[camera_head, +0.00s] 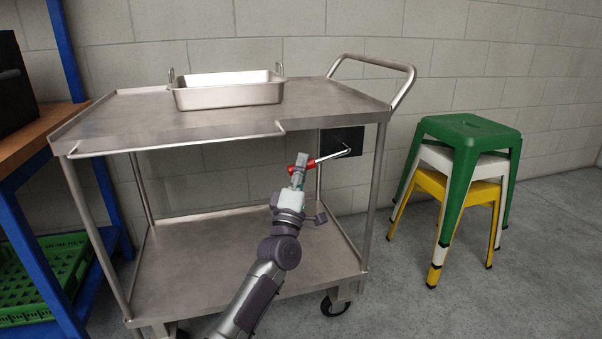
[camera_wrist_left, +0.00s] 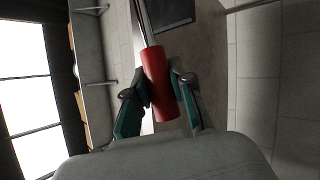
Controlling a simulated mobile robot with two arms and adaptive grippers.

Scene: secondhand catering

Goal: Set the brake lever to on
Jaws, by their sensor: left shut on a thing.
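The brake lever (camera_head: 332,157) is a metal rod that comes out of a dark plate (camera_head: 342,140) below the right end of the trolley's top shelf. Its red grip (camera_head: 297,168) is at the rod's left end, and the rod slopes slightly down to the left. My left gripper (camera_head: 299,172) is shut on the red grip. In the left wrist view the red grip (camera_wrist_left: 158,84) lies between the two teal fingers, with the rod running up toward the dark plate (camera_wrist_left: 168,12). Any on or off marking cannot be made out. My right gripper is not in view.
The steel trolley (camera_head: 100,120) carries a metal pan (camera_head: 228,95) on top. Its lower shelf (camera_head: 200,262) is bare. Green, white and yellow stacked stools (camera_head: 468,130) stand to the right. A blue-framed rack (camera_head: 62,45) with a green crate (camera_head: 45,275) is at the left.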

